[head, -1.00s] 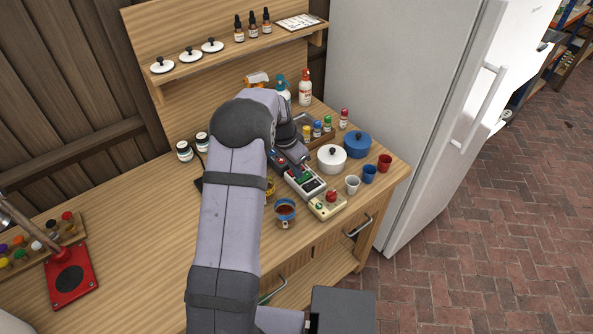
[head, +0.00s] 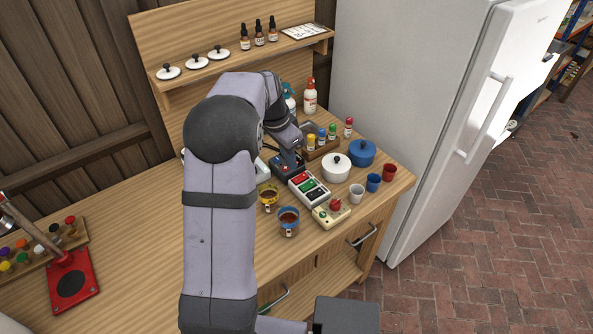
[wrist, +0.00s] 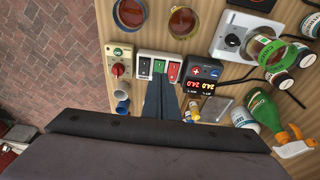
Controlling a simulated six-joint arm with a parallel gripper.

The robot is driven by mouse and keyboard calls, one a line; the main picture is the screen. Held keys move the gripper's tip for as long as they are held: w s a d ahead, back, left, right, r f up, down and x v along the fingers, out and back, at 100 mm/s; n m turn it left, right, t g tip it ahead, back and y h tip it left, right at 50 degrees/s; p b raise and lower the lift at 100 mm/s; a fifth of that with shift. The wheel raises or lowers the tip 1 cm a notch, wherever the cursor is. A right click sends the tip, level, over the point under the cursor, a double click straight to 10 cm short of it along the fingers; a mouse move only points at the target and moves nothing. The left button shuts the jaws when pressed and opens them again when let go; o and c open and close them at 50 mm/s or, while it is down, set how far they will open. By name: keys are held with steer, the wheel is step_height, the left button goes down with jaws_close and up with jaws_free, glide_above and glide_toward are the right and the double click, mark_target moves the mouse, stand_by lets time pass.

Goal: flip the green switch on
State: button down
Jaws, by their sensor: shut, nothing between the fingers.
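The switch panel (head: 322,200) is a pale box with red, green and black rockers in a row. Its green switch (head: 307,186) is in the middle, between the red and black ones. The green switch also shows in the wrist view (wrist: 159,66). I cannot tell which way it is tipped. My gripper (wrist: 164,80) is shut and empty. In the wrist view its fingertips show at the near edge of the panel, below the green and red rockers. In the head view my gripper (head: 289,171) is behind the panel, and contact cannot be made out.
A dark box with red and yellow digits (wrist: 200,78) stands beside the panel. A box with a red knob (head: 333,206) is on its other side. A white pot (head: 336,168), cups and bottles crowd close. The counter's left part (head: 130,230) is mostly clear.

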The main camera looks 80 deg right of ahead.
steer(key=shift+w+a+b+v, duration=0.1)
steer(key=shift+b+v, duration=0.1)
steer(key=shift+v, duration=0.6)
steer(key=shift+w+a+b+v, duration=0.15)
steer(key=shift+v, duration=0.65)
steer(key=shift+f, duration=0.15)
steer(key=w+a+f+n+t+y, duration=0.1)
steer(key=w+a+f+n, duration=0.1)
steer(key=a+f+n, duration=0.4)
steer(key=w+a+f+n+y, duration=0.1)
steer(key=w+a+f+n, duration=0.3)
steer(key=a, duration=0.3)
steer(key=w+a+n, duration=0.5)
steer(key=a, duration=0.7)
steer(key=w+a+r+n, duration=0.1)
steer(key=w+a+n, duration=0.4)
steer(key=a, duration=0.7)
steer(key=w+a+r+n+t, duration=0.1)
steer(key=w+a+n, duration=0.4)
steer(key=a, duration=0.8)
steer(key=shift+w+n, duration=0.15)
steer(key=shift+n, duration=0.85)
